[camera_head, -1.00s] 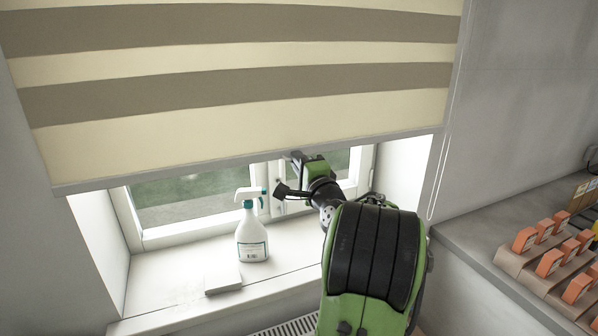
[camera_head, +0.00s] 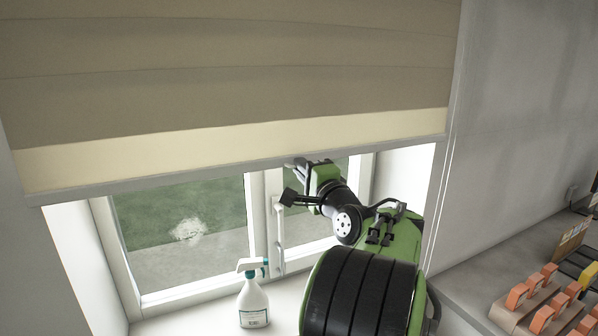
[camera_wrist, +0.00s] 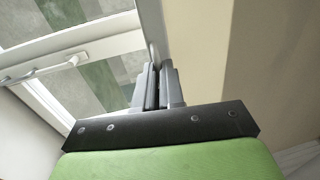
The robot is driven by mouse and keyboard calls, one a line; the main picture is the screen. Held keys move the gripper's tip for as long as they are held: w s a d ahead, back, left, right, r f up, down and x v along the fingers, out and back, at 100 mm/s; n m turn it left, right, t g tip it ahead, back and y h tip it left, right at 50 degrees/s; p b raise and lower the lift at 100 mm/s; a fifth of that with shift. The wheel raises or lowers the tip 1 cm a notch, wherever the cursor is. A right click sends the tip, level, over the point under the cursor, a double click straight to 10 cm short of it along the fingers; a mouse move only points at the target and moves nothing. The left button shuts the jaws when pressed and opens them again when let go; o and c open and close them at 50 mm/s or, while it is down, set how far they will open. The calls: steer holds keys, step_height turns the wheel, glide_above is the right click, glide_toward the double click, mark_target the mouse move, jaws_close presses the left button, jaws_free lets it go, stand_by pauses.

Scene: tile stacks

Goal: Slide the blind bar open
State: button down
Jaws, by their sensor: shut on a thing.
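The blind bar (camera_head: 200,174) is the thin grey strip along the lower edge of the cream-and-brown blind (camera_head: 220,80). It hangs slightly slanted in the picture across the upper part of the window. My gripper (camera_head: 300,164) is at the bar, right of its middle, reaching up from below. In the wrist view my gripper's grey fingers (camera_wrist: 159,86) are closed together on the bar (camera_wrist: 152,30), with the blind's cream fabric (camera_wrist: 205,45) to the right. The fingertips are small and partly hidden by my arm in the head view.
A white spray bottle (camera_head: 253,300) stands on the sill below, left of my arm. The window frame (camera_head: 257,215) and its handle (camera_head: 280,240) are close behind my gripper. Orange blocks (camera_head: 543,318) stand on the right counter. A cord (camera_head: 445,190) hangs at the blind's right.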

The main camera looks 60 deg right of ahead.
steer(key=c, duration=1.2)
jaws_free()
steer(key=shift+c, duration=0.2)
steer(key=b+v, duration=0.8)
steer(key=v, duration=0.7)
steer(key=shift+s+a+f+b, duration=0.2)
steer(key=shift+s+b, duration=0.1)
steer(key=shift+b, duration=0.05)
